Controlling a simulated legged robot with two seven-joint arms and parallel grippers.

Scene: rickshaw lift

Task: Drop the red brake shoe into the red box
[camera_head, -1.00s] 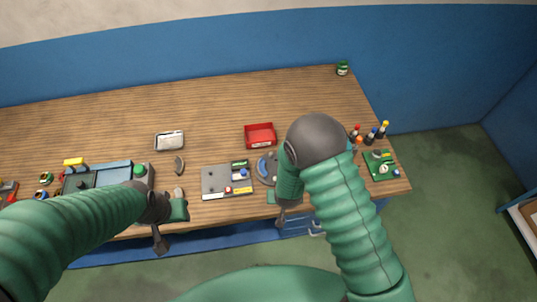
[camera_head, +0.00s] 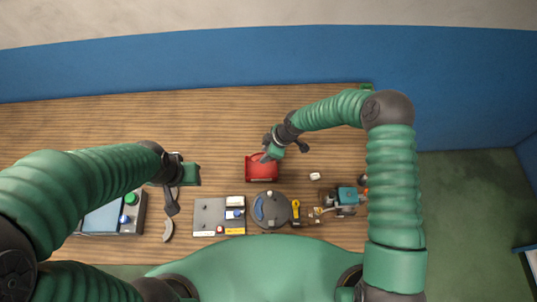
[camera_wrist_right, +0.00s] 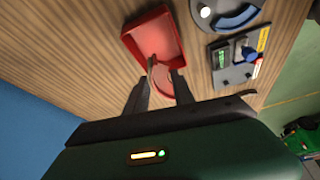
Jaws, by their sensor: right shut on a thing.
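The red brake shoe (camera_wrist_right: 160,80), a curved pale-red piece, is between the fingers of my right gripper (camera_wrist_right: 158,86) in the right wrist view. That gripper is shut on it. The red box (camera_wrist_right: 158,35), open and shallow, lies just beyond the fingertips there, and the shoe overlaps its near side in the picture. In the head view my right gripper (camera_head: 268,154) is over the far part of the red box (camera_head: 262,174); the shoe is hard to make out there. My left gripper (camera_head: 182,182) hangs over the left of the bench, its jaws unclear.
A round grey plate with a blue arc (camera_head: 270,209) and a grey panel with switches (camera_head: 218,216) lie in front of the box. A grey curved shoe (camera_head: 168,230) lies at left. Small tools and parts (camera_head: 340,202) stand at right. The wooden bench behind is mostly clear.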

